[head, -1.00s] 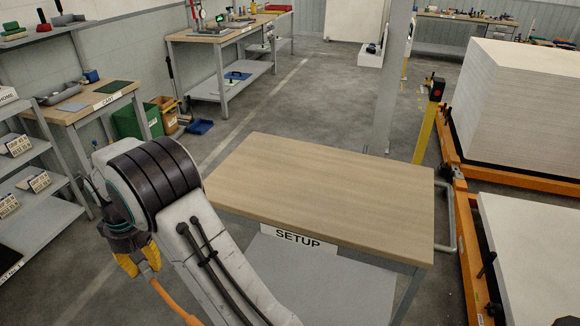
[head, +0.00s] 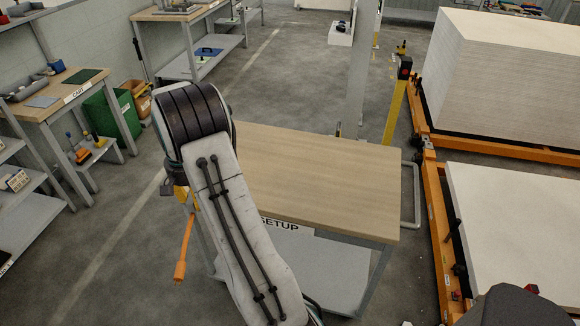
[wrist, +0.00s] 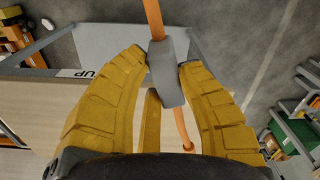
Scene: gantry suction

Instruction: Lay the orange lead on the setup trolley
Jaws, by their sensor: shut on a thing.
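My gripper (wrist: 163,72) has yellow fingers shut on the grey sleeve (wrist: 165,78) of the orange lead (wrist: 154,20). The lead runs out on both sides of the sleeve. In the head view my gripper (head: 181,192) is mostly hidden behind my arm, and the orange lead (head: 185,245) hangs below it beside the trolley's left side. The setup trolley (head: 320,170) has a bare wooden top with a SETUP label on its front edge. In the wrist view the trolley top (wrist: 30,112) lies behind the fingers, with the label's end showing. The gripper's height above it is unclear.
A grey lower shelf (head: 325,270) sits under the trolley top. A yellow post (head: 396,108) and an orange frame (head: 438,215) with white sheets stand to the right. The cart (head: 60,95) and a green bin (head: 112,118) are at left. Open floor lies between.

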